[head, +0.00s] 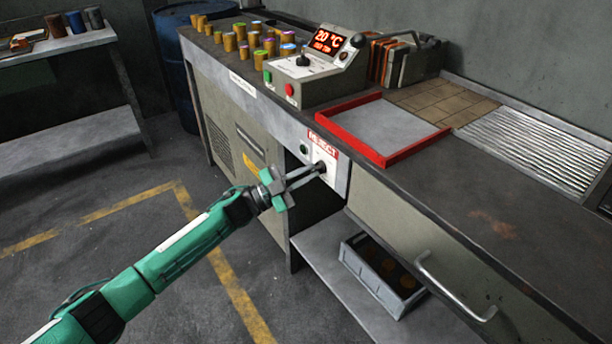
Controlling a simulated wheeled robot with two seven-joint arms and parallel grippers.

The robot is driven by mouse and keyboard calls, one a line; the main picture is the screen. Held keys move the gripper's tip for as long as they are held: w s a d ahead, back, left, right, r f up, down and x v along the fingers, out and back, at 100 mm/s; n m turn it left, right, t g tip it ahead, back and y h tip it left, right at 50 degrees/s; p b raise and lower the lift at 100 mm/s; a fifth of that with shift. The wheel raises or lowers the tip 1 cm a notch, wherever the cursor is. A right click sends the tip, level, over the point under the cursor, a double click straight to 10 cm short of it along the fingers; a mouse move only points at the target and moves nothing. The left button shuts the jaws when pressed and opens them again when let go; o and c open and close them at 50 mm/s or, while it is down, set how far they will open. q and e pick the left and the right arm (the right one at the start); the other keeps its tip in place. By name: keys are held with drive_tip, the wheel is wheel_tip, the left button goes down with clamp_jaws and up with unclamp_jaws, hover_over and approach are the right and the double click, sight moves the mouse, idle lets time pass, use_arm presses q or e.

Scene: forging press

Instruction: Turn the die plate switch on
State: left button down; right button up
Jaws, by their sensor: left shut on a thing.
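A white switch panel (341,176) is set in the front of the workbench, below the red tray. A dark switch knob (321,166) sticks out of it, and a small dark green round part (303,149) sits to its left. I cannot read a die plate label there. My left gripper (316,171) reaches in from the lower left, its two long fingers shut on the switch knob. The fingertips partly hide the knob, so its setting cannot be told. My right gripper is not in view.
A control box (318,75) with a red "20 °C" display, a black knob and green and red buttons stands on the bench. A red-rimmed tray (383,158) lies beside it. Several brown cylinders (230,42) stand behind. A grey bin (372,292) sits below, near a handle (455,290).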

use_arm(q)
drive_tip(key=shift+w+r+m+g, duration=0.1)
drive_tip(key=shift+r+m+g, duration=0.25)
drive_tip(key=shift+m, duration=0.45)
drive_tip(key=c, duration=1.7)
unclamp_jaws()
drive_tip(key=shift+o, duration=1)
drive_tip(key=shift+f, duration=0.15)
drive_tip(key=shift+f, duration=0.1)
drive_tip(key=shift+a+f+g, duration=0.15)
drive_tip(key=shift+a+g, duration=0.05)
drive_tip(key=shift+g, duration=0.05)
drive_tip(key=v, duration=1.3)
drive_tip(key=shift+s+a, duration=0.2)
drive_tip(key=shift+s, duration=0.05)
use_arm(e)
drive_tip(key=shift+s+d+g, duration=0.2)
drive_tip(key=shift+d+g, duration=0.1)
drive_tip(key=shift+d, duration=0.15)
